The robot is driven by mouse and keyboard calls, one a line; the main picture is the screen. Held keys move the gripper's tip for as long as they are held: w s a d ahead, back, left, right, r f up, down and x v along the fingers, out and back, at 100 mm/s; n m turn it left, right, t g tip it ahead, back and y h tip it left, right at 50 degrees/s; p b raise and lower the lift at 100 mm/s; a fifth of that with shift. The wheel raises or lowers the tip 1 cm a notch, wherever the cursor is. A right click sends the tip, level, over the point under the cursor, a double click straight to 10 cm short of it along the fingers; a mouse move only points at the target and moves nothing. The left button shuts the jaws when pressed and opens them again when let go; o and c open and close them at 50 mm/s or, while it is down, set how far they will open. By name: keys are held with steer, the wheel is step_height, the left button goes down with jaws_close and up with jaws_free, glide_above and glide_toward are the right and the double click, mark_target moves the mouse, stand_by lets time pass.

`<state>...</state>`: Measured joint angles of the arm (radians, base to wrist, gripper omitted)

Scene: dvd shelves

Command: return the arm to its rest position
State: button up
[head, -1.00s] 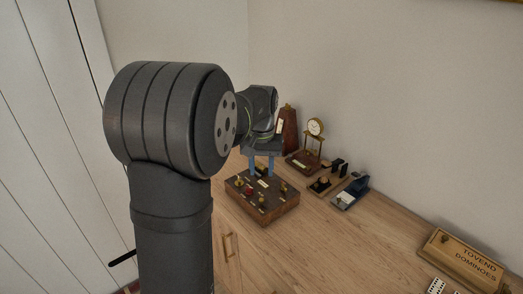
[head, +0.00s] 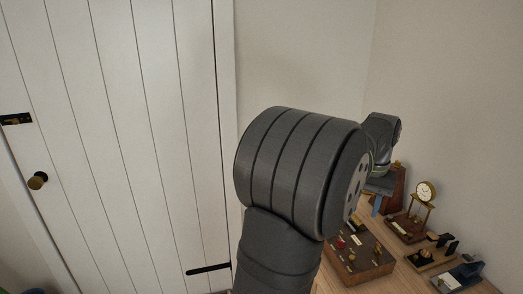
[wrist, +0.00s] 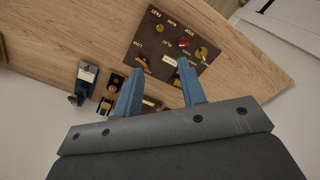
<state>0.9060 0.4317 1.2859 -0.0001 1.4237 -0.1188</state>
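My gripper (wrist: 160,85) shows in the wrist view with its two blue fingers apart and nothing between them. It is open and hangs above the wooden surface, over the near side of a dark wooden box with labelled knobs (wrist: 170,45). In the head view my gripper (head: 378,204) is mostly hidden behind my own arm; a blue finger shows beside the box (head: 362,262). My arm is raised and bent, reaching to the right over the surface.
A small brass clock (head: 425,191) on a stand, a metronome-like wooden piece (head: 399,184) and small devices (head: 433,254) stand on the wooden surface (wrist: 75,20) near the wall. A white plank door (head: 110,130) with a knob (head: 38,181) is at left.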

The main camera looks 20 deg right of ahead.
mark_target(352, 257)
steer(key=shift+f, duration=0.1)
step_height(352, 257, down, 17)
steer(key=shift+f, duration=0.2)
steer(key=shift+w, duration=0.4)
steer(key=shift+r, duration=0.1)
